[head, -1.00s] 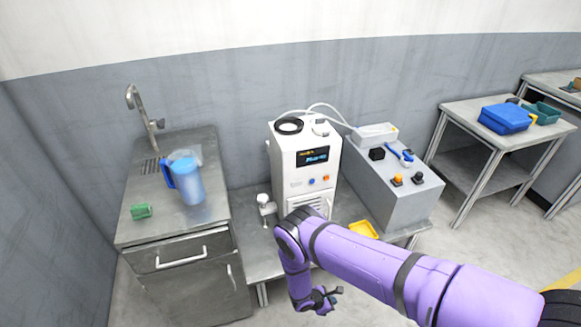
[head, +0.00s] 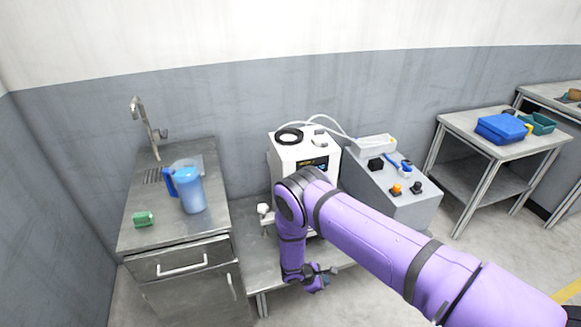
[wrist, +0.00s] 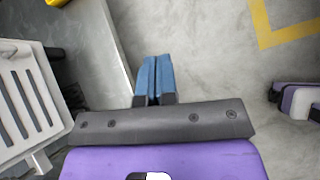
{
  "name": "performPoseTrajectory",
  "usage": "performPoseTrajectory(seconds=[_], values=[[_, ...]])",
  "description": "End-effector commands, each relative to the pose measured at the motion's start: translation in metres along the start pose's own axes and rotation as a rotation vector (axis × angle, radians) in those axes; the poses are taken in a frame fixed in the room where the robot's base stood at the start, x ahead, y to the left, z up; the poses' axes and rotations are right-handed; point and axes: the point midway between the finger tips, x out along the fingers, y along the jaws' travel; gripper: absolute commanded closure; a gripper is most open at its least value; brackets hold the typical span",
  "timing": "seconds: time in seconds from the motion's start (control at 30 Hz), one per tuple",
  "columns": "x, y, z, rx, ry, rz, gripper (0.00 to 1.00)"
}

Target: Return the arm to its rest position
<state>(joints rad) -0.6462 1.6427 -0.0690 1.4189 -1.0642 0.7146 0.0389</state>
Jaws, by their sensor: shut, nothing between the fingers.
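My purple arm reaches in from the lower right of the head view, bent at the elbow in front of the white machine. My gripper (head: 318,282) hangs low in front of the low metal bench, partly hidden by its own wrist. In the wrist view, its two blue fingers (wrist: 154,80) are together with nothing between them. Below and beyond them is the grey floor. No object is held.
The white machine (head: 290,150) stands behind my arm, with a grey control box (head: 395,205) right of it. A sink counter (head: 150,230) with a blue pitcher (head: 190,190) and green sponge (head: 144,219) is left. A table with a blue case (head: 502,128) stands right.

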Motion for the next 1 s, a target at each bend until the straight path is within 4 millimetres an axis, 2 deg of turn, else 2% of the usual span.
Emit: performPoseTrajectory(seconds=[0.03,0.2,0.5,0.73,1.0], values=[[-0.017,0.018,0.012,0.039,0.009,-0.004,1.00],[-0.068,0.061,0.056,0.165,0.033,-0.032,1.00],[-0.152,0.118,0.148,0.381,0.085,-0.081,1.00],[-0.212,0.143,0.227,0.541,0.129,-0.120,1.00],[-0.276,0.149,0.321,0.723,0.188,-0.165,1.00]])
